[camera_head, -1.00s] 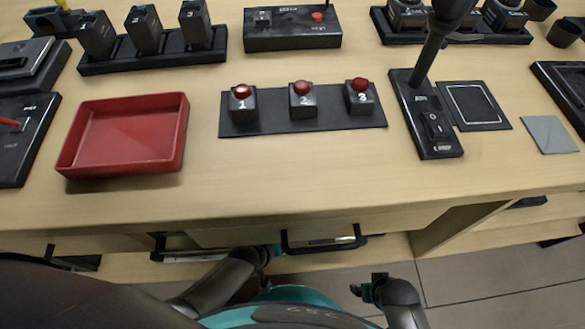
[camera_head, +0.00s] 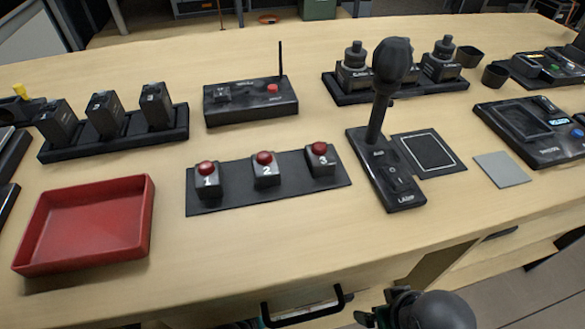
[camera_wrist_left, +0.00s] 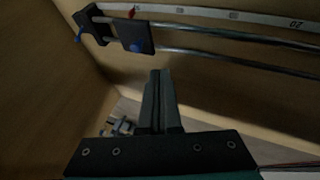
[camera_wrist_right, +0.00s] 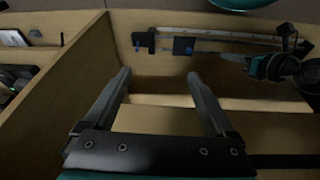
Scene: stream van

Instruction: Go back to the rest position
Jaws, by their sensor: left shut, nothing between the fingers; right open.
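My left gripper (camera_wrist_left: 158,75) is shut and empty in the left wrist view. It points at a wooden-walled space with two metal rods (camera_wrist_left: 230,40) and a black block (camera_wrist_left: 134,36) on them. My right gripper (camera_wrist_right: 159,76) is open and empty in the right wrist view, with a wooden panel and ledge beyond its fingers. Part of my other arm shows at the right of that view. In the head view my right gripper (camera_head: 372,312) is at the bottom edge, in front of the table's front edge. My left gripper is mostly cut off there.
A black drawer handle (camera_head: 300,316) juts from the front. The table's front strip is clear.

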